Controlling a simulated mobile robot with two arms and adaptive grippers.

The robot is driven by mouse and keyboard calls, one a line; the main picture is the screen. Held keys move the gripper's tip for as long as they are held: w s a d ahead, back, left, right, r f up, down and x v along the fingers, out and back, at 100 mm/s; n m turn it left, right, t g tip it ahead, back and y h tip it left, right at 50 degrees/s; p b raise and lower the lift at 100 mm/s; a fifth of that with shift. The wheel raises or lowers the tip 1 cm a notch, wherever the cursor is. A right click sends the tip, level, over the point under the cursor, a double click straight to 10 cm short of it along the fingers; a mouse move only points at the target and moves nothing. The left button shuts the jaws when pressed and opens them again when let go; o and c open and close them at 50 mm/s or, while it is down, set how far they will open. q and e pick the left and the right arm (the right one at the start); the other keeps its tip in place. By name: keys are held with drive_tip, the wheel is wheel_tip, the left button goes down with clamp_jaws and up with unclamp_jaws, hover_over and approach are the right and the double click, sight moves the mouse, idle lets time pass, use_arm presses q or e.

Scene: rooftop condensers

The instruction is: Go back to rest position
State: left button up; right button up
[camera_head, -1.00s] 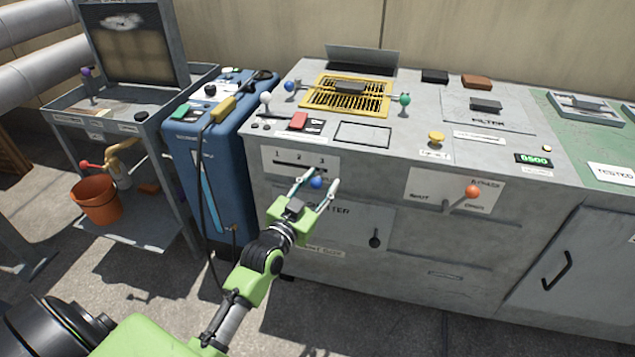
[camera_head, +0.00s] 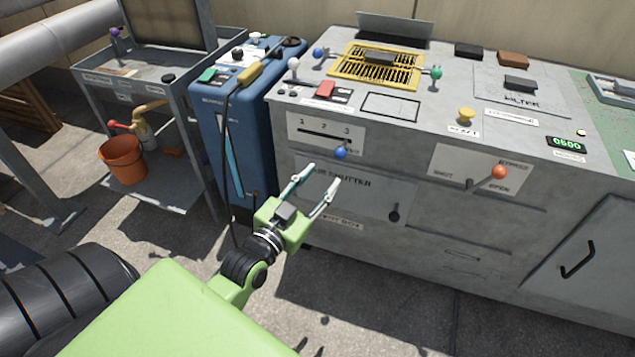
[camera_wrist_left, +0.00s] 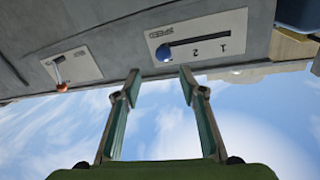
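My left gripper (camera_head: 322,184) is open and empty in front of the grey cabinet's (camera_head: 425,225) front face. It is below and apart from the blue slider knob (camera_head: 341,153), which sits under the 3 end of the 1-2-3 slot. The left wrist view shows the two open fingers (camera_wrist_left: 160,88) with nothing between them; the blue knob (camera_wrist_left: 163,53) shows beyond them. My right gripper is not in view.
A lever with an orange knob (camera_head: 499,172) is on the cabinet front to the right. A blue unit (camera_head: 228,140) stands left of the cabinet. A trolley with an orange bucket (camera_head: 122,160) is further left. The floor before the cabinet is clear.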

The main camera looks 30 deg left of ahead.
use_arm(q)
drive_tip(key=shift+s, duration=0.3)
idle(0.4)
